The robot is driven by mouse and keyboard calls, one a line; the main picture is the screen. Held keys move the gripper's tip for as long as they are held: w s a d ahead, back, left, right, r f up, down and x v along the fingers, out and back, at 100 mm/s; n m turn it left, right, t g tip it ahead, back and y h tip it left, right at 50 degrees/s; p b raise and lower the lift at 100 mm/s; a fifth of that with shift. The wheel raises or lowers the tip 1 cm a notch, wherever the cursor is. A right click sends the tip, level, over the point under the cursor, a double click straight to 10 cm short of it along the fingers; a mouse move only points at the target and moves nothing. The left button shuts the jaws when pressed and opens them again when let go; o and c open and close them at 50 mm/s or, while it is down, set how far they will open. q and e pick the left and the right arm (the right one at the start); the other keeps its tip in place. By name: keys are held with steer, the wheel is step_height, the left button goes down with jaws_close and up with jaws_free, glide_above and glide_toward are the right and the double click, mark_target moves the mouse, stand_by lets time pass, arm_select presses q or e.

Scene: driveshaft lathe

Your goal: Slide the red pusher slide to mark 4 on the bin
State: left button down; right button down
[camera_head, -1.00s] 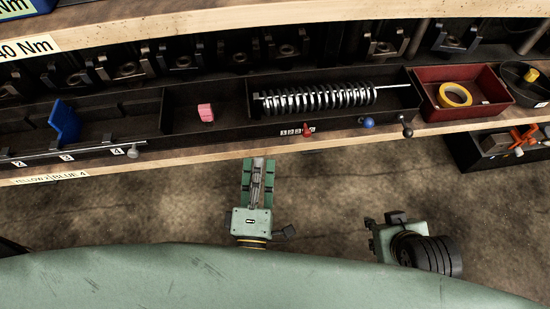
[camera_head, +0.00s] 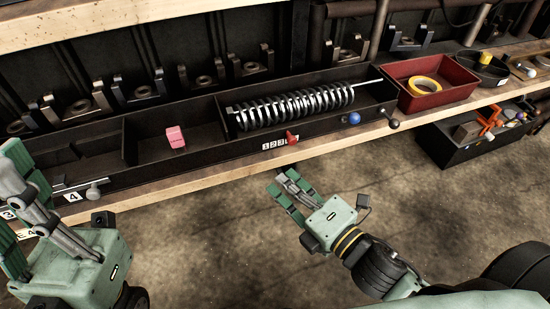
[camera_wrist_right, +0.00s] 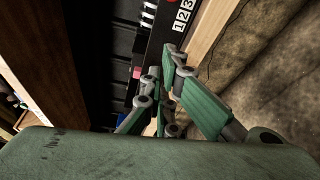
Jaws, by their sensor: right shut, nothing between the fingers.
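The red pusher slide (camera_head: 291,138) shows as a small red handle on the front of the long black bin (camera_head: 220,158). It is at the right end of a white number strip (camera_head: 273,143), partly over the last mark, so its exact setting is hard to read. My right gripper (camera_head: 284,183) is shut and empty, below the strip in the picture and apart from the handle. In the right wrist view, its fingers (camera_wrist_right: 172,85) are close to the strip (camera_wrist_right: 183,15). My left gripper (camera_head: 20,190) is at the left edge, partly cut off, its opening unclear.
A grey-knobbed slide (camera_head: 93,192) with a mark 4 is near my left gripper. The bin holds a pink block (camera_head: 175,137) and a large spring (camera_head: 295,108). A red tray (camera_head: 445,92) stands to the right. A wooden edge (camera_head: 200,185) runs below.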

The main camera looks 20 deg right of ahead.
mark_target(291, 138)
steer(key=b+x, duration=0.1)
steer(key=x, duration=0.7)
steer(key=shift+w, duration=0.1)
steer(key=d, duration=0.1)
steer(key=d+b, duration=0.1)
steer(key=d, duration=0.2)
steer(key=shift+r+b, duration=0.3)
steer(key=shift+b, duration=0.05)
steer(key=shift+d+p, duration=0.6)
steer(key=shift+p, duration=0.2)
